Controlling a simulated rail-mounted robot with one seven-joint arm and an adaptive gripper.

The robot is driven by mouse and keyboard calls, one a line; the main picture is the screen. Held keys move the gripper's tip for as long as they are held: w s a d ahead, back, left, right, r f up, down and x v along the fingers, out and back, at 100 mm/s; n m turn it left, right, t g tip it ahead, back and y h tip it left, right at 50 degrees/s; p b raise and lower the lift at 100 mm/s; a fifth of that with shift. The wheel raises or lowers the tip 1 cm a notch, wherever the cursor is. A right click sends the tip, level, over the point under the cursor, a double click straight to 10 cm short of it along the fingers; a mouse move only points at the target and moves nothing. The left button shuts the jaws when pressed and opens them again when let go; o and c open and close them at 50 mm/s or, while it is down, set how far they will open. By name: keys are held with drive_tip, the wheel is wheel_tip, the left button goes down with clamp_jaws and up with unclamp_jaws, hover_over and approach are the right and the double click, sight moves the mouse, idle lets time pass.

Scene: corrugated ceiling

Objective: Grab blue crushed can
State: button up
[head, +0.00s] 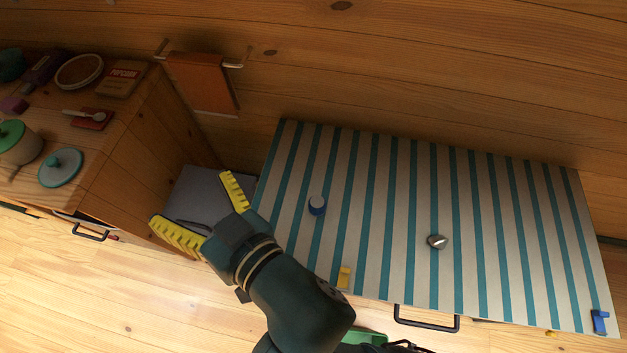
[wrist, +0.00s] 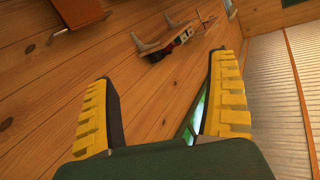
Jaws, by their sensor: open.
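A small blue can-like object with a pale top (head: 317,205) stands on the left part of the striped tabletop (head: 400,180) in the head view. It is too small to tell how crushed it is. My gripper (head: 188,198) is open and empty, left of the tabletop and apart from the blue object. In the wrist view my gripper (wrist: 165,75) shows two spread yellow-padded fingers facing a plank wall, with nothing between them. The blue object does not show in the wrist view.
A silver object (head: 437,241) lies mid-table. A yellow object (head: 344,277) is at the front edge, and a blue clip-like object (head: 600,321) at the front right corner. A wooden counter (head: 130,150) with dishes stands left. Tabletop around the blue object is clear.

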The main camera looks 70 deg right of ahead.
drive_tip(key=s+d+f+m+g+h+b, duration=0.1)
drive_tip(key=s+f+g+b, duration=0.15)
drive_tip(key=f, duration=0.45)
drive_tip(key=s+d+f+m+g+h+b, duration=0.1)
drive_tip(key=s+d+f+b, duration=0.15)
drive_tip(key=f, duration=0.45)
drive_tip(key=s+f+m+g+b, duration=0.1)
drive_tip(key=s+f+b, duration=0.15)
drive_tip(key=f, duration=0.45)
drive_tip(key=m+g+h+b, duration=0.3)
drive_tip(key=g+h+b, duration=0.15)
drive_tip(key=b, duration=0.45)
approach(318, 210)
drive_tip(key=shift+y, duration=0.35)
drive_tip(key=x, duration=0.5)
drive_tip(key=r+x, duration=0.1)
drive_tip(key=x, duration=0.1)
drive_tip(key=shift+w+d+f, duration=0.1)
drive_tip(key=shift+d+f, duration=0.05)
drive_tip(key=shift+d, duration=0.3)
drive_tip(key=b+x, duration=0.1)
drive_tip(key=x, duration=0.4)
drive_tip(key=shift+d+f, duration=0.1)
drive_tip(key=shift+f, duration=0.05)
drive_tip(key=c, duration=1)
